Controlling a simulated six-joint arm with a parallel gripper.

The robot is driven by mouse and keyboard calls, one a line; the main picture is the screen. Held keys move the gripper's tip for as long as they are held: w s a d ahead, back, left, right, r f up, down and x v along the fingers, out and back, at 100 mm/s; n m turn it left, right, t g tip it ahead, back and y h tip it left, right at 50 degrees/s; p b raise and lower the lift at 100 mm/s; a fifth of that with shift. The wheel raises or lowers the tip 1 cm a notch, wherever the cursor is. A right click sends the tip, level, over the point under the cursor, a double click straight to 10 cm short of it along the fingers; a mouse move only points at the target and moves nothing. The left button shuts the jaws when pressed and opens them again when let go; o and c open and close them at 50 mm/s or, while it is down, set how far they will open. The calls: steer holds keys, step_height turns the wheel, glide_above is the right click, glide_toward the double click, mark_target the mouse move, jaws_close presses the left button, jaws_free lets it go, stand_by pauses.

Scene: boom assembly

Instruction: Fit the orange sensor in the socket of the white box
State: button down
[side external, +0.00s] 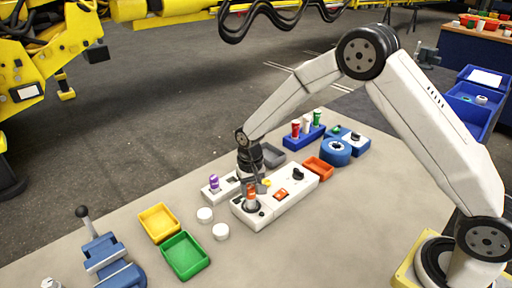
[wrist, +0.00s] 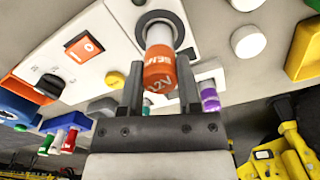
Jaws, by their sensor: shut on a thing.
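The orange sensor (side external: 251,191) is an orange cylinder with a white lower part. In the wrist view the orange sensor (wrist: 159,72) sits between the two dark fingers of my gripper (wrist: 160,84), which is shut on it. The white box (side external: 292,194) lies on the table under my gripper (side external: 251,184). Its socket, a dark ring (wrist: 143,24), surrounds or lies just behind the sensor's white end. The sensor looks upright over the socket; I cannot tell how deep it sits. The white box (wrist: 115,50) also carries an orange switch and a black knob.
A purple-topped part (side external: 214,183) stands in a smaller white block behind. White round caps (side external: 221,232), a yellow tray (side external: 159,222) and a green tray (side external: 185,256) lie to the left. A blue rack (side external: 303,137), an orange tray (side external: 318,168) and a blue roll (side external: 336,152) stand behind right.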

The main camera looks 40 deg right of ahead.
steer(key=shift+f, duration=1.4)
steer(key=shift+c, duration=1.1)
jaws_free()
steer(key=shift+r, duration=3.5)
steer(key=s+d+r+n+t, duration=0.1)
steer(key=s+d+r+n, duration=0.1)
steer(key=s, duration=0.8)
steer(key=s+d+r+n+t, duration=0.1)
steer(key=s+d+r, duration=0.2)
steer(key=s, duration=0.7)
steer(key=shift+s+d+r+n+t, duration=0.2)
steer(key=shift+d+n+t, duration=0.1)
steer(key=shift+n, duration=0.1)
